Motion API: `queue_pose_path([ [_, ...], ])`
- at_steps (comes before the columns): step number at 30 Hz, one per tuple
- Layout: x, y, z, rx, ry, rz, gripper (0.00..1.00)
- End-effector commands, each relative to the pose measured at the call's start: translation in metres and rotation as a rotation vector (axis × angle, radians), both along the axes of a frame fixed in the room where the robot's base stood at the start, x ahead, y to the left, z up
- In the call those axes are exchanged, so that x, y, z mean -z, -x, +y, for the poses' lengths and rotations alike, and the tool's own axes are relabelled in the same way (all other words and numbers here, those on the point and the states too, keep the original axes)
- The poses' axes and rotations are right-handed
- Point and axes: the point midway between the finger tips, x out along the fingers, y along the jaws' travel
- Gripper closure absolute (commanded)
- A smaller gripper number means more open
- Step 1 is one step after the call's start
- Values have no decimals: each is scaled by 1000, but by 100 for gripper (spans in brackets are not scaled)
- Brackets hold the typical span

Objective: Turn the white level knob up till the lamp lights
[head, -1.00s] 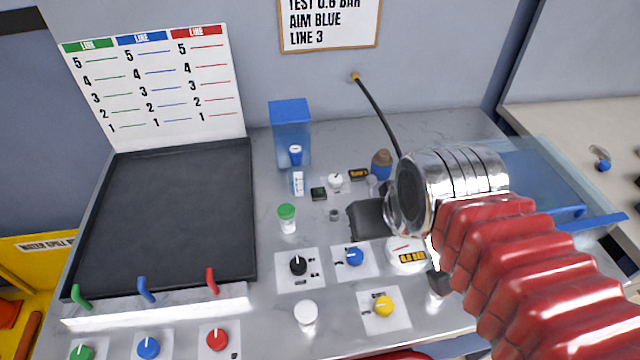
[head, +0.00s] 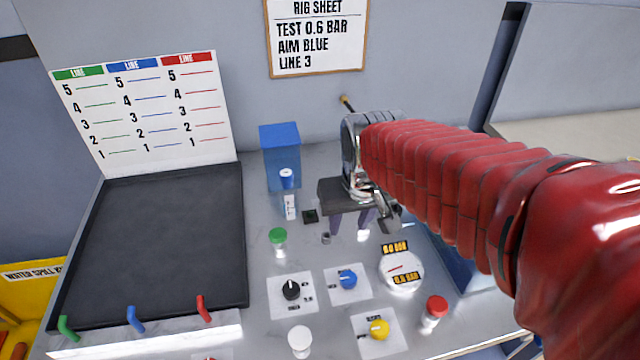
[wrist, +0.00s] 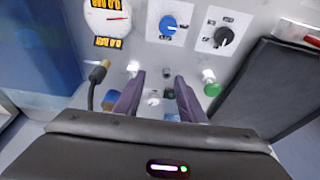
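My gripper (head: 351,228) is open and points down over the back of the bench. Its two purple fingers also show in the wrist view (wrist: 159,76), well apart with nothing held. A small white knob (wrist: 153,98) shows between and below the fingers in the wrist view. In the head view my gripper hides it. A small dark square block (head: 310,216), which may be the lamp, sits just left of my gripper and shows no light. It also appears dark between the fingers in the wrist view (wrist: 168,92).
A green-capped bottle (head: 278,242), a blue-capped vial (head: 287,178) and a blue tank (head: 280,150) stand left of my gripper. A gauge (head: 401,268), black knob (head: 291,289), blue knob (head: 347,280) and yellow knob (head: 379,329) lie in front. A black hose (wrist: 97,85) shows in the wrist view.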

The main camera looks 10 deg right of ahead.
Motion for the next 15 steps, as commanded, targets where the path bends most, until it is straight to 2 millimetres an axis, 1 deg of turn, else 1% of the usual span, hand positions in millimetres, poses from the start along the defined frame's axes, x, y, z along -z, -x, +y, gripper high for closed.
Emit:
queue_pose_path([
  [1, 3, -9, 0, 0, 1, 6, 63],
  [10, 14, -66, 1, 12, 3, 6, 63],
  [15, 14, -101, 1, 21, 3, -22, 63],
])
